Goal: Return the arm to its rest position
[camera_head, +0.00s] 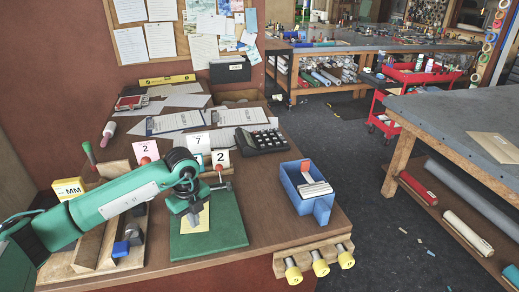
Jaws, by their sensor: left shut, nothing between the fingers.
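My green left arm (125,197) comes in from the left over the desk (270,235). My left gripper (196,218) points down over a green mat (228,230). It is shut and empty, and a yellow note (204,222) lies on the mat just behind it. I cannot tell whether the fingertips touch the mat. My right gripper does not show.
A blue tray (291,181) holding pale cards stands right of the mat. A black calculator (262,140), number cards (221,159) and clipboards (177,122) lie behind. A wooden holder (85,250) is under my arm. A red cart (422,72) stands beyond.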

